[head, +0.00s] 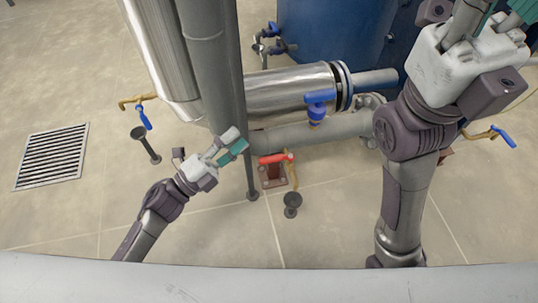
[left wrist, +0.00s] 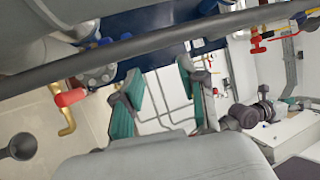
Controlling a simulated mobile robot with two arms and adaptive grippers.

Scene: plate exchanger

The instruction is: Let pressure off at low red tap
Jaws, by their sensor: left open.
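The low red tap (head: 277,158) sits under the lower grey pipe, its lever lying roughly level across the picture. A thin brass spout (head: 295,180) drops from it toward a dark drain funnel (head: 293,200). My left gripper (head: 233,143) is open and empty, a little left of the red lever and apart from it. In the left wrist view the red lever (left wrist: 70,97) is left of my open left gripper (left wrist: 158,76), outside the fingers. My right gripper (head: 502,18) is at the top right, partly cut off by the picture edge.
A grey upright pipe (head: 212,70) stands close behind my left gripper, with a thin support post (head: 250,170) near the tap. A blue-handled valve (head: 318,100) is above the red tap. Another blue tap (head: 145,118) and funnel (head: 137,133) are to the left.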

